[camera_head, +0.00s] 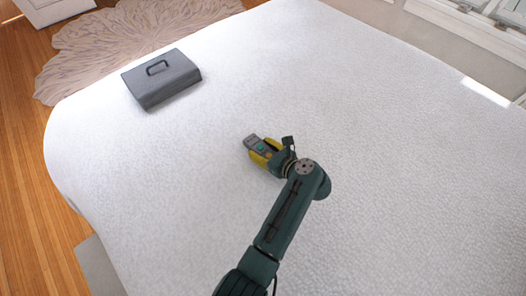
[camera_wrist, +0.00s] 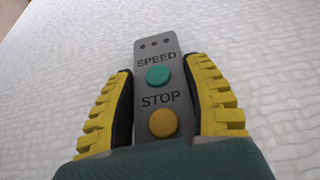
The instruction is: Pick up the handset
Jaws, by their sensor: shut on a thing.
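The handset (camera_head: 253,142) is a small grey bar over the white bed, at the end of my arm. In the wrist view the handset (camera_wrist: 150,70) shows a green button under the word SPEED and a yellow button under STOP. My gripper (camera_head: 263,150) has yellow fingers, one on each side of the handset. In the wrist view my gripper (camera_wrist: 160,100) is shut on it, with the dark finger pads against its sides. The near end of the handset is hidden behind my gripper's body. I cannot tell whether the handset touches the bed.
A dark grey case (camera_head: 163,80) with a handle sits on the bed (camera_head: 380,130) at the upper left. The bed around my gripper is otherwise clear. Wooden floor (camera_head: 30,190) and a pale rug (camera_head: 125,35) lie beyond the left edge. A wall with window frames stands at the upper right.

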